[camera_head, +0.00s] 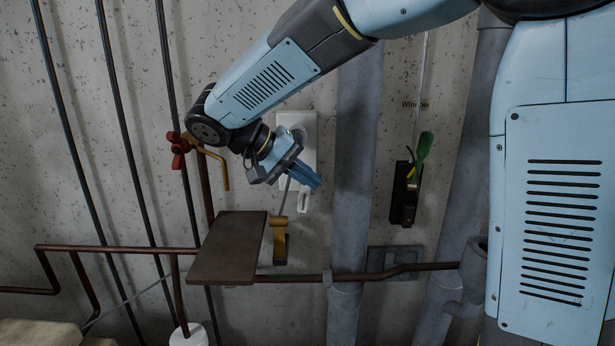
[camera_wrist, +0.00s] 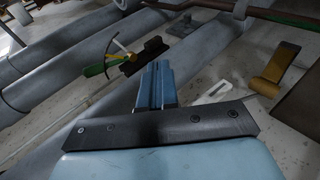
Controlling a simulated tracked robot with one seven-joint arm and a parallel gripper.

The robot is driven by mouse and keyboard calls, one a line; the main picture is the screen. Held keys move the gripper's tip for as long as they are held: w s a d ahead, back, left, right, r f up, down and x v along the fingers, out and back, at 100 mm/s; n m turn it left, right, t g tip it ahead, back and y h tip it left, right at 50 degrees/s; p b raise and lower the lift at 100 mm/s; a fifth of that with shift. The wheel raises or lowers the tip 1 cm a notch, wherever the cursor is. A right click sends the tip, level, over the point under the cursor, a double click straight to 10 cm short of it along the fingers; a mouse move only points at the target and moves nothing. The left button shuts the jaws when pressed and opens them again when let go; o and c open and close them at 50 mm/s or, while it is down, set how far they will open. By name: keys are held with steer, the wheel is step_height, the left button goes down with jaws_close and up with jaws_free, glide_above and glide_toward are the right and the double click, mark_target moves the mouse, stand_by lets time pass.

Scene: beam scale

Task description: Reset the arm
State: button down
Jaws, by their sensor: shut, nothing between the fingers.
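My arm is light blue and reaches across the head view from the upper right, bending down at a dark joint. My gripper (camera_head: 307,177) hangs at its end, its blue fingers together and empty, pointing down and right. It is in front of a white wall plate (camera_head: 310,128) and left of a thick grey pipe. In the wrist view my gripper's fingers (camera_wrist: 158,70) also show pressed together with nothing between them. Whether the fingers touch the plate cannot be told.
A brown flat plate (camera_head: 227,248) sits below left on rusty pipes. A red valve handle (camera_head: 178,150) and a yellow lever (camera_head: 279,240) are near. A green-handled switch (camera_head: 406,190) is right of the grey pipe (camera_head: 358,200). Dark cables run down the left wall.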

steer(key=s+d+t+y, duration=0.1)
steer(key=s+d+y, duration=0.4)
steer(key=d, duration=0.5)
steer(key=s+d+f+t+y, duration=0.1)
steer(key=s+d+y, duration=0.4)
steer(key=s+d, duration=0.5)
steer(key=shift+d+f+m+t, duration=0.2)
steer(key=shift+d+m+t, duration=0.2)
steer(key=shift+t, duration=0.3)
